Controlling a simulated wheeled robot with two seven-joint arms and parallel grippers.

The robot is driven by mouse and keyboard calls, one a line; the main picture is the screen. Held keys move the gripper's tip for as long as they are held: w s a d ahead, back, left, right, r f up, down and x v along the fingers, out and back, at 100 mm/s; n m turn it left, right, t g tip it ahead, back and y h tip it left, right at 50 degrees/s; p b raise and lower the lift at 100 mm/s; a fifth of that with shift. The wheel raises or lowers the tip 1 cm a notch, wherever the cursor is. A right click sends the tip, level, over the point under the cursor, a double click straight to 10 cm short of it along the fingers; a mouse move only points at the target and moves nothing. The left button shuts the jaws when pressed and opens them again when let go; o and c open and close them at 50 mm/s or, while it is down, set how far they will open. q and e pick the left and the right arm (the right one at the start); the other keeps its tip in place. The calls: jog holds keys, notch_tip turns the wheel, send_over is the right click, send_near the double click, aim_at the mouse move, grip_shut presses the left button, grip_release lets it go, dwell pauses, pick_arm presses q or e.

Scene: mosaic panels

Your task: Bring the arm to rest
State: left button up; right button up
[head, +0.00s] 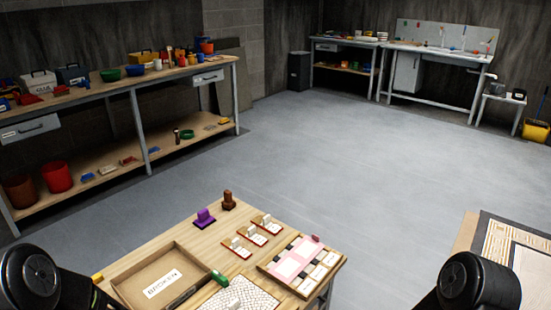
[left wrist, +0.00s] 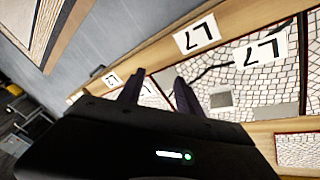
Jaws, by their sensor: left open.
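My left gripper (left wrist: 158,92) shows in the left wrist view with its two dark fingers apart and nothing visible between them. Beyond the fingers lie panels of pale mosaic (left wrist: 270,90) in a wooden frame, with white labels (left wrist: 197,36) on them. I cannot tell how far above them the fingers are. In the head view, parts of my arms show at the lower left and lower right, but neither gripper shows there.
The wooden table (head: 190,228) in front bears a cardboard tray (head: 130,272), a purple object (head: 204,217), a brown object (head: 228,200), several small tiles and a pink-and-white panel (head: 290,266). A loaded workbench (head: 120,92) stands at the left. The grey floor (head: 350,160) beyond is clear.

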pick_arm(q)
jog(key=s+d+f+g, duration=0.1)
jog(key=s+d+f, duration=0.2)
jog(key=s+d, duration=0.3)
jog(key=s+d+f+g+h, duration=0.1)
jog(key=s+d+f, duration=0.3)
jog(key=s, duration=0.6)
jog(key=shift+s+d+f+n+g+b, duration=0.15)
jog(key=shift+d+n+g+b, duration=0.25)
jog(key=shift+d, duration=0.5)
